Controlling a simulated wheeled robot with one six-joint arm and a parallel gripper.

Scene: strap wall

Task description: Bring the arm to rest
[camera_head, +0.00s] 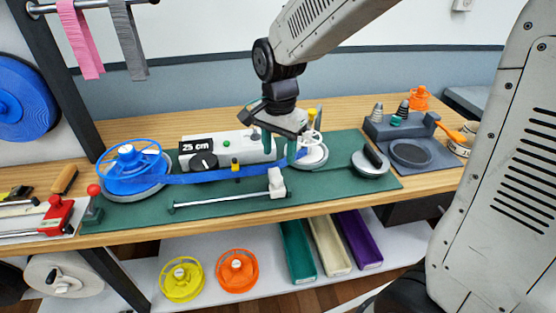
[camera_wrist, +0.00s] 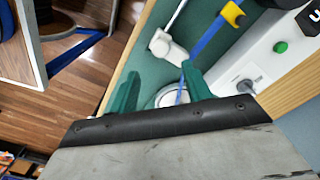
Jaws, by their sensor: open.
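My gripper (camera_head: 280,148) is open over the green mat (camera_head: 340,150) on the workbench, close to the white winding reel (camera_head: 313,155). In the wrist view its two green fingers (camera_wrist: 160,85) stand apart. A blue strap (camera_head: 215,176) runs from the blue spool (camera_head: 128,170) at left across the mat to the reel. In the wrist view the strap (camera_wrist: 207,37) runs down toward the right finger, with the pale reel base (camera_wrist: 172,97) partly hidden behind the fingers. I cannot tell whether the strap touches a finger.
A white box marked 25 cm (camera_head: 230,148) stands behind the strap. A rail with a white slider (camera_head: 276,183) lies in front. A grey tray (camera_head: 410,152) stands at right. Yellow (camera_head: 182,280) and orange (camera_head: 237,270) spools and several bins sit on the lower shelf.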

